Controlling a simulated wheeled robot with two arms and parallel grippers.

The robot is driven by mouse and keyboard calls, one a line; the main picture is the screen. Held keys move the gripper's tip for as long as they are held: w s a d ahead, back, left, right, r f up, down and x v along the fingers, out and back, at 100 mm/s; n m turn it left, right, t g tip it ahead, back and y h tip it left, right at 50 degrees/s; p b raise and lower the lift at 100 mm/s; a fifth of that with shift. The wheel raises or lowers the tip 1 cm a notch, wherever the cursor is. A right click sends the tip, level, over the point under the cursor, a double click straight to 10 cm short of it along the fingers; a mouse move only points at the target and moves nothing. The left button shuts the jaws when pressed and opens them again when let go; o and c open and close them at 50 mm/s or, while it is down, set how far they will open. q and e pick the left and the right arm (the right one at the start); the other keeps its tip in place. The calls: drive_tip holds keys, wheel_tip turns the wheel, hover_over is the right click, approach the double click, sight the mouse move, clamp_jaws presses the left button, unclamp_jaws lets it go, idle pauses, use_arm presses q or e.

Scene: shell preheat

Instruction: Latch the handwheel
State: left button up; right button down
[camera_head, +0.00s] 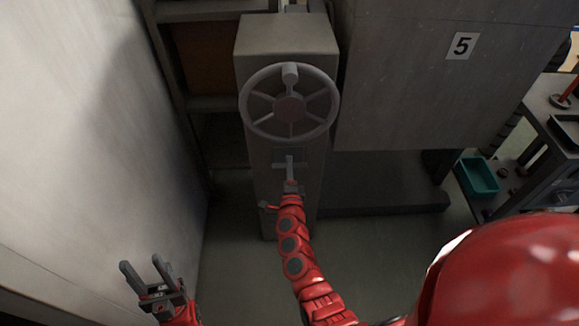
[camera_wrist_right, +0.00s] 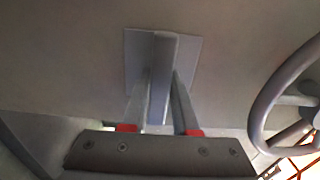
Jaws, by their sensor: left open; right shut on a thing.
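Just below the wheel is a latch lever (camera_wrist_right: 160,68) on a square plate (camera_wrist_right: 133,60). My right gripper (camera_head: 290,172) is shut on the lever, with one finger on each side of it in the right wrist view (camera_wrist_right: 158,102). My left gripper (camera_head: 142,267) is open and empty at lower left, away from the pedestal.
A pale wall (camera_head: 90,120) stands close on the left. A large grey cabinet marked 5 (camera_head: 420,90) is right of the pedestal. A workbench (camera_head: 545,105) and a teal bin (camera_head: 478,178) are at far right. Floor between is clear.

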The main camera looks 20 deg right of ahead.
drive_tip(key=c, duration=0.7)
unclamp_jaws()
drive_tip(key=b+v, duration=0.1)
drive_tip(key=v, duration=1.6)
drive_tip(key=shift+s+r, duration=0.1)
drive_tip(key=shift+s, duration=0.15)
